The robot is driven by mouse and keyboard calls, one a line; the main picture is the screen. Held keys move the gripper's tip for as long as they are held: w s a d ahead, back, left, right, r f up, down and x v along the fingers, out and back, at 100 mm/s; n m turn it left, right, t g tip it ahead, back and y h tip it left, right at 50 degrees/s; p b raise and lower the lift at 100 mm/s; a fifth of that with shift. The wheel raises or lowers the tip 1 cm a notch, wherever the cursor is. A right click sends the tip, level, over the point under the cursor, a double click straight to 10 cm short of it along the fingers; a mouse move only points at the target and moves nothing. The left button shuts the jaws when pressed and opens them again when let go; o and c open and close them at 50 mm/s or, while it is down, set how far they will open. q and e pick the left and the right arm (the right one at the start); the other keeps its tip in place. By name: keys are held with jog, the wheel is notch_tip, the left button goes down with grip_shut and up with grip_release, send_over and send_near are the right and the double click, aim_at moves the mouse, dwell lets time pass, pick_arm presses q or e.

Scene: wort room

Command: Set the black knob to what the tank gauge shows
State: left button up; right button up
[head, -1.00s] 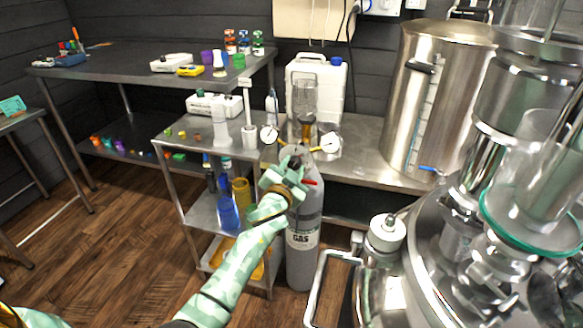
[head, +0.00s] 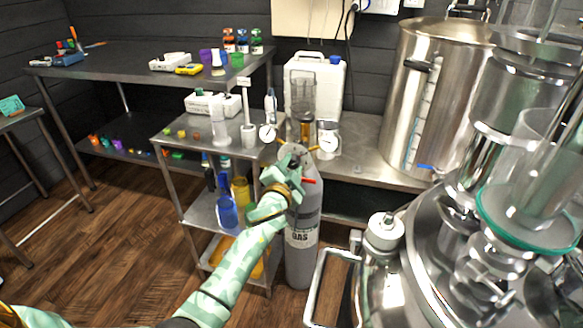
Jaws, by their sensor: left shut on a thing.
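The grey gas cylinder (head: 303,245) stands upright beside the steel shelf cart. Two round white gauges sit at its top, a left gauge (head: 268,133) and a right gauge (head: 329,142). Their needles are too small to read. My left gripper (head: 292,165), mint green, reaches in from below and is shut at the regulator between and below the gauges. The black knob is almost wholly hidden behind its fingers, so its setting cannot be told. A small red lever (head: 309,181) shows just right of the gripper. My right gripper is not in view.
The shelf cart (head: 165,142) with bottles stands left of the cylinder. A steel bench (head: 372,160) with a white canister (head: 328,80) is behind it. A big steel pot (head: 405,110) and shiny vessels crowd the right. Wooden floor (head: 120,225) is clear at left.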

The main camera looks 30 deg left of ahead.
pick_arm(q)
jog(key=shift+f, duration=0.2)
jog(key=o, duration=1)
jog(key=shift+c, duration=0.2)
jog(key=shift+r, duration=0.1)
jog(key=shift+s+d, duration=0.1)
jog(key=shift+s, duration=0.1)
jog(key=p+v, duration=0.4)
jog(key=v, duration=1.2)
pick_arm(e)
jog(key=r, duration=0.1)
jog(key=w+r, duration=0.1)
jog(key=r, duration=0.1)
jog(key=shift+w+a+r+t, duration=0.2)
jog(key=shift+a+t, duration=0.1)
